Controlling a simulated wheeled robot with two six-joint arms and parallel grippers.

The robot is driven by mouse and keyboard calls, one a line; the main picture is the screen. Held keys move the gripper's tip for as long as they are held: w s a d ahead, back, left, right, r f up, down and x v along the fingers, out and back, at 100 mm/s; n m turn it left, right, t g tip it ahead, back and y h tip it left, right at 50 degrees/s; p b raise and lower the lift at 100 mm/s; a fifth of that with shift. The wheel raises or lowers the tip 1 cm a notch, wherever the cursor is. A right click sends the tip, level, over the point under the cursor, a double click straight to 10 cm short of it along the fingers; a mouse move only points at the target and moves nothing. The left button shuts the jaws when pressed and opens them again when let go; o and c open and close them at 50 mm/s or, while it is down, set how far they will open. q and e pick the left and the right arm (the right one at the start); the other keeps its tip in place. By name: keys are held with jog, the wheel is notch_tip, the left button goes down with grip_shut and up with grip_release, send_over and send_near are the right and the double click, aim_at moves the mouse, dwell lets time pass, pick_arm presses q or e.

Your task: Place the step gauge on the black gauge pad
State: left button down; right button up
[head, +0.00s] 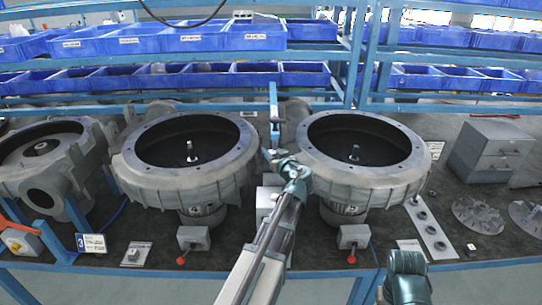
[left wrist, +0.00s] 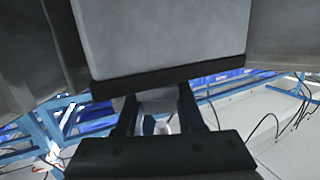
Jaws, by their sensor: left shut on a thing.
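My left gripper (head: 272,158) is over the bench between the two large round blower housings, with its arm rising from the bottom middle. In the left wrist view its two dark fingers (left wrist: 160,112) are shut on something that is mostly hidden. A large pale grey block face with a dark lower band (left wrist: 168,40) fills the view just beyond the fingertips. I cannot tell whether it is the step gauge. My right gripper (head: 407,275) is at the bottom right edge, and its jaws cannot be made out. I cannot pick out the black gauge pad on the dark bench.
The left blower housing (head: 140,170) and right blower housing (head: 400,178) flank the left gripper closely. A grey drawer box (head: 490,150), finned discs (head: 478,214) and a plate with dark rings (head: 430,232) are at right. Blue bins (head: 240,38) line the shelves behind.

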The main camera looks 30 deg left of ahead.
pick_arm(q)
jog(key=shift+s+d+f, duration=0.1)
jog(key=shift+d+f, duration=0.05)
jog(key=shift+f, duration=0.25)
pick_arm(e)
jog(key=shift+f, duration=0.45)
pick_arm(q)
jog(key=shift+f, duration=0.15)
jog(key=c, duration=0.5)
grip_release()
pick_arm(e)
jog(key=shift+f, duration=0.15)
pick_arm(q)
jog(key=shift+r, duration=0.3)
jog(key=p+v, duration=0.2)
jog(key=v, duration=1)
jog(key=shift+f, duration=0.15)
pick_arm(e)
notch_tip(320, 180, up, 2)
jog(key=shift+r, duration=0.1)
jog(key=shift+d, duration=0.1)
